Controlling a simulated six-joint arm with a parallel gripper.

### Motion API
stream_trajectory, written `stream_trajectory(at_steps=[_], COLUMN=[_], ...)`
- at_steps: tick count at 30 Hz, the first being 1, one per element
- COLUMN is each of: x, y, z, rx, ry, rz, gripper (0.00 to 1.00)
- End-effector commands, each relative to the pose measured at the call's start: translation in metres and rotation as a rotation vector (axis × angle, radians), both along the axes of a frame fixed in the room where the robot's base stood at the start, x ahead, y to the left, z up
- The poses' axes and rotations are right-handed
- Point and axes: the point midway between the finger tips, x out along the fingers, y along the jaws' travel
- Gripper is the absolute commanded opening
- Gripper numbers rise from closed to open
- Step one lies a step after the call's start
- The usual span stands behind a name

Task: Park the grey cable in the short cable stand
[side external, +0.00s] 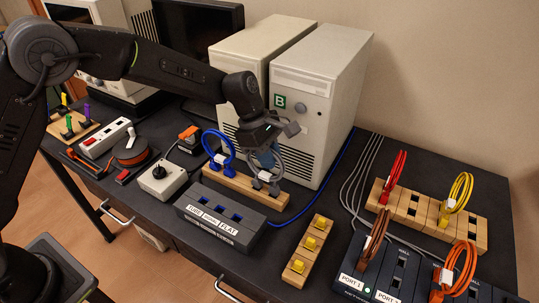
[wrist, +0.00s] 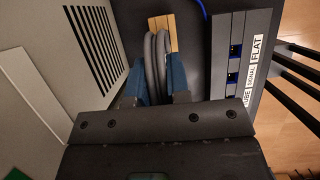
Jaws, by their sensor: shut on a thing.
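The grey cable (side external: 281,163) is a loop with grey plugs at its lower end. My gripper (side external: 268,157) is shut on its upper part. In the wrist view the grey loop (wrist: 161,48) runs between the blue fingertips of my gripper (wrist: 157,80). The plugs are at the right part of a wooden cable stand (side external: 228,184), the shorter of the two wooden stands with cables. I cannot tell whether they are seated or just above it. A blue cable (side external: 232,147) stands in the same stand, to the left. In the wrist view, wood (wrist: 170,28) shows beyond the loop.
Beige computer towers (side external: 325,90) stand close behind my gripper. A dark port block (side external: 222,213) labelled FLAT lies in front of the stand. A longer wooden stand (side external: 465,226) with red and yellow cables, and port blocks with brown and orange cables, are at right.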

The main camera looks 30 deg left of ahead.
Motion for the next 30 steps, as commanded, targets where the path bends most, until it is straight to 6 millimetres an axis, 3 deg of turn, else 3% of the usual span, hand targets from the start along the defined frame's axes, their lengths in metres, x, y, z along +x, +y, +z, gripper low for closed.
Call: stream_trajectory(at_steps=[29,30], x=[0.0001,0.0001], y=[0.0000,0.0000], z=[-0.0057,-0.0057], rx=[-0.001,-0.001], ry=[-0.001,-0.001], rz=[0.000,0.000], gripper=[0.00,0.19])
